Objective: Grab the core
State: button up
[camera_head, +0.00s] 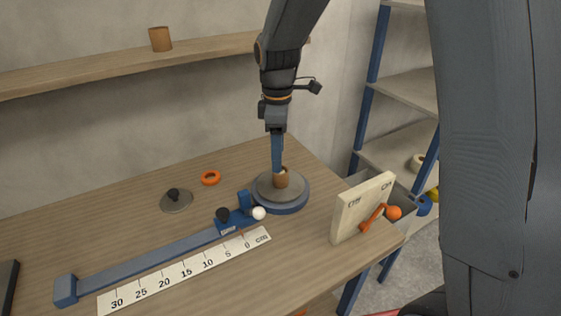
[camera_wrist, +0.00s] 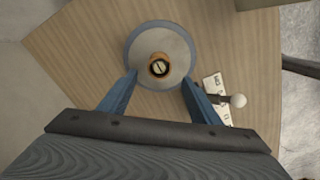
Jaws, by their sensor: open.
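A small brown core (camera_head: 282,180) stands upright on the grey disc of a round turntable (camera_head: 291,208) with a blue base. In the wrist view the core (camera_wrist: 153,74) is seen from above, around a dark centre post with a slotted pale top. My gripper (camera_head: 277,170) points down right at the core in the head view, partly covering it. In the wrist view my gripper (camera_wrist: 160,77) is open, with one blue finger on each side of the core and gaps between. I cannot tell how far down the fingertips reach.
A blue slide rail (camera_head: 150,262) with a white knob (camera_head: 259,213) and a ruler strip (camera_head: 185,272) lies beside the turntable. A white panel with an orange crank (camera_head: 362,205) stands to the right. Another brown cylinder (camera_head: 160,39) sits on the wall shelf.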

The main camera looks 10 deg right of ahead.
aim_at(280, 181)
jog(key=shift+w+d+f, duration=0.15)
jog(key=shift+f, duration=0.15)
jog(key=shift+f+p, duration=1.45)
jog(key=shift+f, duration=2.1)
jog(key=shift+d, duration=0.1)
jog(key=c, duration=1.1)
